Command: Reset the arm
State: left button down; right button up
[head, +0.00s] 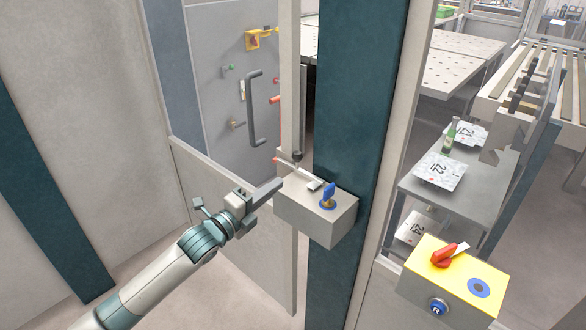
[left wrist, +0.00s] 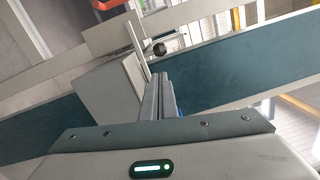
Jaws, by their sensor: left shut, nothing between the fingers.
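My left arm comes in from the lower left in the head view. Its gripper (head: 272,189) is shut and empty, pointing right toward a light grey box on the teal post. The box (head: 308,222) carries a blue key-like knob (head: 328,195) and a metal lever with a dark ball end (head: 297,157). In the left wrist view the closed fingers (left wrist: 160,88) point toward the same box (left wrist: 112,82) and the ball-ended lever (left wrist: 158,48). I cannot tell whether the fingertips touch the box. My right gripper is not in view.
A teal post (head: 345,150) stands right of the gripper. A grey door with a dark handle (head: 258,108) is behind it. A yellow box with a red switch (head: 448,256) is at lower right. A grey shelf (head: 410,186) holds printed sheets and a green bottle (head: 449,134).

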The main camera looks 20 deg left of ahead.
pick_arm(q)
jog(key=shift+s, duration=0.1)
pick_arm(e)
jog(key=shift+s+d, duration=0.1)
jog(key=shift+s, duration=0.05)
